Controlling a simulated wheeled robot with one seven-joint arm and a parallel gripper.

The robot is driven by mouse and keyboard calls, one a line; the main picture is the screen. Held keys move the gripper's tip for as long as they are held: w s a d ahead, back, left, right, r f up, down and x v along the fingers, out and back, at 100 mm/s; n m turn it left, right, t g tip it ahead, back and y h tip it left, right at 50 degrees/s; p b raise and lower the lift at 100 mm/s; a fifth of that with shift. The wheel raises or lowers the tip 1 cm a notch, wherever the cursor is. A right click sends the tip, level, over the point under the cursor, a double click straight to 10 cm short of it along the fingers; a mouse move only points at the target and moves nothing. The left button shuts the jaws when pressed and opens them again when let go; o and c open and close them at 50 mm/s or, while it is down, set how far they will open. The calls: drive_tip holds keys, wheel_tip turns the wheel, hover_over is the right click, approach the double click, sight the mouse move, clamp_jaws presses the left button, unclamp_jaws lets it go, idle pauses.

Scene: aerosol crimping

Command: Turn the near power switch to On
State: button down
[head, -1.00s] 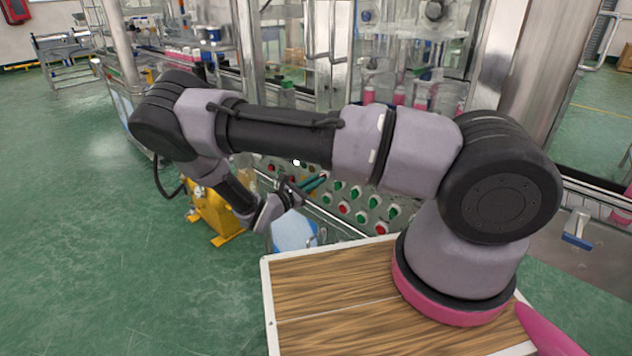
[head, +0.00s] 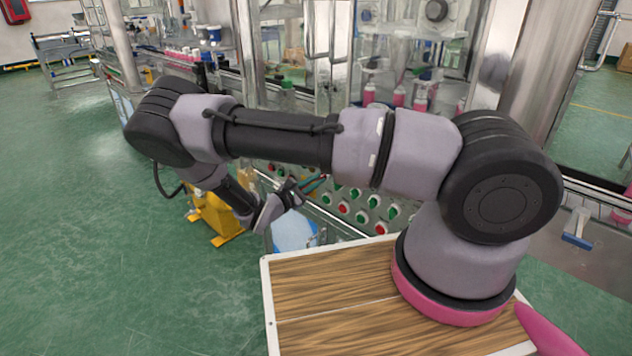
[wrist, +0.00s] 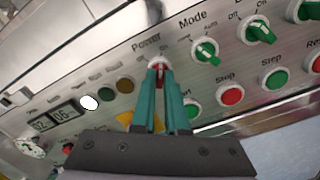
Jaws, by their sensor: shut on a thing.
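In the wrist view the power switch (wrist: 157,65) is a small red knob in a pale ring, below the printed word Power on a metal control panel. The teal fingers of my gripper (wrist: 159,77) are shut on this knob and hide much of it, so I cannot read which way it points. In the head view my gripper (head: 318,183) reaches to the panel (head: 325,212) from the left. The knob itself is hidden there.
Right of the switch are the green Mode knob (wrist: 206,51), another green selector (wrist: 257,31) and a red Stop button (wrist: 231,95). A yellow stand (head: 216,214) is on the floor below the arm.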

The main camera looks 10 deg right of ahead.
drive_tip(key=shift+f, duration=0.1)
drive_tip(key=c, duration=0.9)
unclamp_jaws()
drive_tip(key=shift+c, duration=0.2)
drive_tip(key=v, duration=1.1)
drive_tip(key=s+d+r+m+g+y, duration=0.25)
drive_tip(key=r+m+g+y, duration=0.2)
drive_tip(key=r, duration=0.45)
drive_tip(key=s+d+r+m+g+y, duration=0.1)
drive_tip(key=d+r+m+g+y, duration=0.3)
drive_tip(key=r, duration=0.4)
drive_tip(key=s+d+r+m+g+y, duration=0.25)
drive_tip(key=r+m, duration=0.35)
drive_tip(key=r, duration=0.3)
drive_tip(key=s+d+r+m+t+y, duration=0.3)
drive_tip(key=s+r, duration=0.3)
drive_tip(key=r, duration=0.3)
drive_tip(key=s+d+r+m+t+y, duration=0.3)
drive_tip(key=s+r+m+t, duration=0.2)
drive_tip(key=r, duration=0.5)
drive_tip(key=shift+s+d+r, duration=0.2)
drive_tip(key=shift+s+r, duration=0.1)
drive_tip(key=shift+s, duration=0.5)
